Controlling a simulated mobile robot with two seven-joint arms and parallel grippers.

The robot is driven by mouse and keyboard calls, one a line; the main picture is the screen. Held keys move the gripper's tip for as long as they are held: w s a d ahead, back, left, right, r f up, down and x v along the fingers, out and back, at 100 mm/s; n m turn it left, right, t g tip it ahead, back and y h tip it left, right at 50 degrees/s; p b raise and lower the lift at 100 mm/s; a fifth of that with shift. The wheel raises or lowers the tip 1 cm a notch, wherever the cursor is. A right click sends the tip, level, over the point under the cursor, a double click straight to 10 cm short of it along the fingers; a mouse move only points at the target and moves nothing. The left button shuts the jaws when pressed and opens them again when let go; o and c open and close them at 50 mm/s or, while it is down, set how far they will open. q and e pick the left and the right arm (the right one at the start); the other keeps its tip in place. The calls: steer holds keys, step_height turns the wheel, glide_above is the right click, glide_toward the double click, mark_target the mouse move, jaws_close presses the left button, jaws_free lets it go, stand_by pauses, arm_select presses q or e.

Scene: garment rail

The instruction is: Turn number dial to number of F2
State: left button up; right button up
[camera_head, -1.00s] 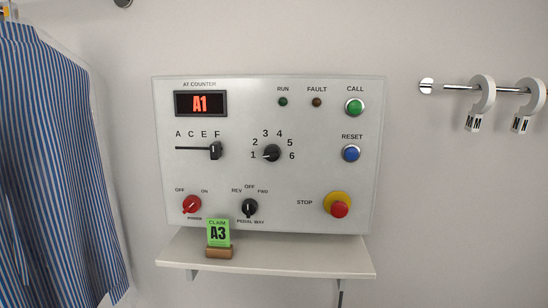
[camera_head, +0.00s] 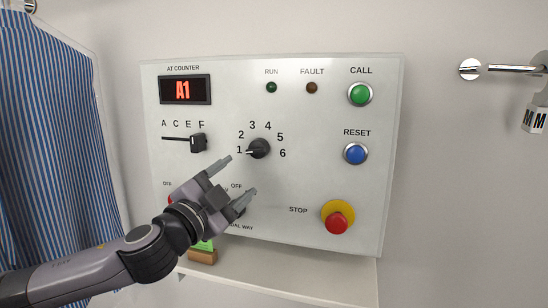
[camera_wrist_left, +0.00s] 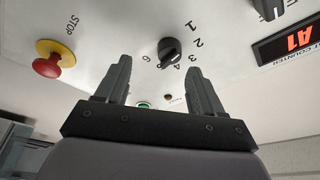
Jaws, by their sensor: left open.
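The number dial (camera_head: 258,149) is a black knob ringed by the numbers 1 to 6 on the white control panel (camera_head: 325,110). Its pointer faces 1. The letter slider (camera_head: 198,142) stands at F. The red display (camera_head: 185,90) reads A1. My left gripper (camera_head: 241,175) is open and empty, just below the dial and apart from it in the head view. In the left wrist view the dial (camera_wrist_left: 171,49) shows beyond and between the open fingers (camera_wrist_left: 157,85). My right gripper is out of view.
A red stop button (camera_head: 336,223) on a yellow base, a blue reset button (camera_head: 355,153) and a green call button (camera_head: 360,94) lie to the right. A shelf (camera_head: 320,281) juts out below the panel. Striped blue clothing (camera_head: 60,150) hangs at left.

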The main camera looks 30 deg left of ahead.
mark_target(253, 153)
arm_select(q)
steer(key=w+r+p, duration=0.1)
steer(key=w, duration=0.1)
steer(key=w+r+p, duration=0.1)
steer(key=w, duration=0.1)
steer(key=w+r+p, duration=0.1)
steer(key=w, duration=0.1)
steer(key=shift+a+r, duration=0.2)
steer(key=shift+r, duration=0.05)
steer(key=shift+w, duration=0.45)
steer(key=c, duration=1.1)
